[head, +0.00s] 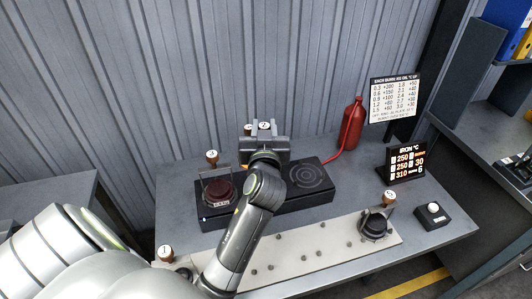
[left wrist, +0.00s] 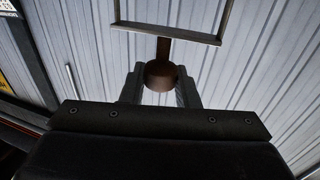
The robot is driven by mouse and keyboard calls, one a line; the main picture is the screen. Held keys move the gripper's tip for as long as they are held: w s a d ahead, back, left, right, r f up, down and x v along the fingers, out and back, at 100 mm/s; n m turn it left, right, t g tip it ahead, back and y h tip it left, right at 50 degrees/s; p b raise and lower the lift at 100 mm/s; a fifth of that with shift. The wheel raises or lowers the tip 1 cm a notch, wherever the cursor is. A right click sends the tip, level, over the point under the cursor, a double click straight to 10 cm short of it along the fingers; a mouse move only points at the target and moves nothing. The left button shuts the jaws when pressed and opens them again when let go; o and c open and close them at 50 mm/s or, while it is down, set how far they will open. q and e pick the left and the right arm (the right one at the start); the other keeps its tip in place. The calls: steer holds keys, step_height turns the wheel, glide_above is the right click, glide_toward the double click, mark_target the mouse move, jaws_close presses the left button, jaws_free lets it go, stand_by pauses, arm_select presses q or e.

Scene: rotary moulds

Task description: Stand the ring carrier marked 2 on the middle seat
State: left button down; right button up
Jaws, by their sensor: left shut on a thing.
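My left gripper (left wrist: 160,85) is shut on the brown wooden knob (left wrist: 159,74) of a ring carrier. The carrier's rectangular metal frame (left wrist: 222,30) shows at the top of the left wrist view. In the head view the gripper (head: 264,138) is over the middle of the black hob (head: 318,203) and hides the middle seat and most of the held carrier. A pale knob top (head: 265,126) beside the gripper seems to read 2. The carrier marked 3 (head: 217,188) stands on the left seat. The right seat (head: 308,176) shows bare rings. My right gripper is not in view.
A light plate with pegs (head: 310,243) lies in front of the hob. A dark carrier (head: 375,226) stands at its right end, and a knob marked 1 (head: 165,253) shows at its left. A red bottle (head: 351,125), display (head: 405,161) and button box (head: 432,216) stand to the right.

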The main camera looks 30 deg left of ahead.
arm_select(q)
steer(key=shift+f, duration=0.85)
step_height(320, 180, down, 4)
steer(key=shift+r, duration=0.1)
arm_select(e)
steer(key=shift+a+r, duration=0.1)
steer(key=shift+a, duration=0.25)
arm_select(q)
steer(key=shift+f, duration=0.25)
steer(key=c, duration=1.1)
jaws_free()
